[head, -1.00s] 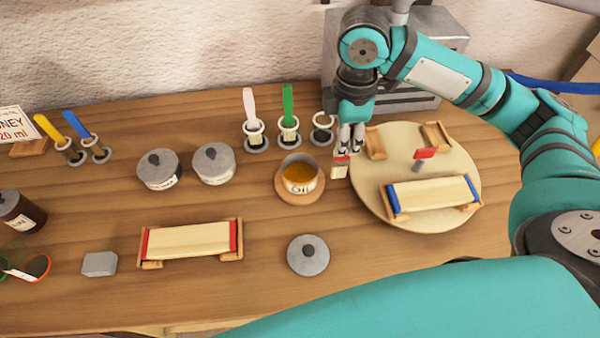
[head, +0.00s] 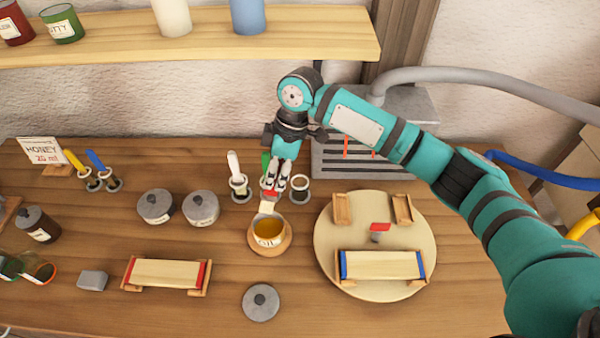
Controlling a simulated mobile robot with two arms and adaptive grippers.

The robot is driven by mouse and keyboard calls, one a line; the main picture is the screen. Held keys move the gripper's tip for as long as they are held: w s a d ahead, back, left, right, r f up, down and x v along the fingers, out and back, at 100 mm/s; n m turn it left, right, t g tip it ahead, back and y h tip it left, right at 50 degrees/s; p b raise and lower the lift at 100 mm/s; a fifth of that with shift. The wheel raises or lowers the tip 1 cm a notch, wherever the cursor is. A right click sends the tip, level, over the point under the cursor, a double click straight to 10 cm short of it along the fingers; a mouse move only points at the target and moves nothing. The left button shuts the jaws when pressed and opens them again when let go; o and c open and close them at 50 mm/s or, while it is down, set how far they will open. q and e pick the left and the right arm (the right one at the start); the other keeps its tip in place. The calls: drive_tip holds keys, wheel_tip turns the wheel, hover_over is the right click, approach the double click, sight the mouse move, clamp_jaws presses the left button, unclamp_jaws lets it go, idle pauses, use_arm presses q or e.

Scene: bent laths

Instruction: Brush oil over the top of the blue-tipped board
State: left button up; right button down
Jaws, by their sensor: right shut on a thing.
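The blue-tipped board (head: 383,265) is a pale lath with blue ends, lying across wooden supports on the round turntable (head: 330,232). My right gripper (head: 276,184) is shut on a brush (head: 267,206) with a red band and pale bristles. The bristles point down at the back rim of the oil pot (head: 268,240); I cannot tell whether they touch it. Amber oil shows in the pot, which stands on a wooden coaster. The gripper is well left of the board. My left gripper is out of view.
A red-tipped board (head: 165,273) lies at left. Two grey lidded pots (head: 201,208) and a loose lid (head: 261,302) are near the oil pot. Brushes in holders (head: 239,187) stand behind. A small red-topped post (head: 379,229) rises from the turntable behind the board.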

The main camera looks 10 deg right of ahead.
drive_tip(key=shift+b+x, duration=0.9)
drive_tip(key=shift+x, duration=0.15)
drive_tip(key=shift+w+f+b, duration=0.2)
drive_tip(key=shift+f+b, duration=0.15)
drive_tip(key=shift+b, duration=0.05)
use_arm(q)
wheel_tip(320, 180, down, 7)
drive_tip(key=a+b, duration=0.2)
drive_tip(key=b, duration=0.2)
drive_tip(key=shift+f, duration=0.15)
use_arm(e)
wheel_tip(320, 180, down, 8)
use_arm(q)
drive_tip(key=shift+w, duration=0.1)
use_arm(e)
drive_tip(key=shift+d+r, duration=0.1)
drive_tip(key=shift+d, duration=0.05)
use_arm(q)
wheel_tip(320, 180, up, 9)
drive_tip(key=p, duration=0.8)
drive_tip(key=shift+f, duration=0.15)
use_arm(e)
wheel_tip(320, 180, up, 9)
drive_tip(key=shift+f, duration=0.15)
